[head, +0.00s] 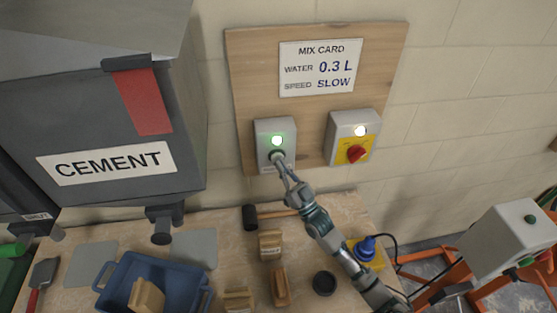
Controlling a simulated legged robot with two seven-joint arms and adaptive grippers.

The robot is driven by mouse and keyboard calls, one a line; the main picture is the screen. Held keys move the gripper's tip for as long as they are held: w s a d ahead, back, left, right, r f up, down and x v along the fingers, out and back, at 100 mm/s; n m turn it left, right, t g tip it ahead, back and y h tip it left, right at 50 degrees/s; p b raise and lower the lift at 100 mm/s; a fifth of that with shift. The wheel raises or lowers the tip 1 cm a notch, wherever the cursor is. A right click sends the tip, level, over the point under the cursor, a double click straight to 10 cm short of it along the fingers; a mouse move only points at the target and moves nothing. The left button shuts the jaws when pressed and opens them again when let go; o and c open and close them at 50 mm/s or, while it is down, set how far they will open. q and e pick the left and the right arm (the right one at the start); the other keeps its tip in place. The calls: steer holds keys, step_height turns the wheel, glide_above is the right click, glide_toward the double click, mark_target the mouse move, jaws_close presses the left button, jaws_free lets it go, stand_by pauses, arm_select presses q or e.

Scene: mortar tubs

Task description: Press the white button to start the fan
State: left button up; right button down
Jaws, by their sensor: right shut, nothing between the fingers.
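No plain white button and no fan can be made out. My left gripper is not in view.
A second box (342,124) with a lit white lamp and red knob (357,153) sits to the right. A cement hopper (70,110) hangs at left.

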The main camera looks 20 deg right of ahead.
steer(key=shift+s+a, duration=0.1)
steer(key=s+a+p, duration=0.1)
steer(key=s+p, duration=0.1)
steer(key=s, duration=0.3)
steer(key=shift+s+a+p, duration=0.3)
steer(key=shift+s, duration=0.1)
stand_by(0.5)
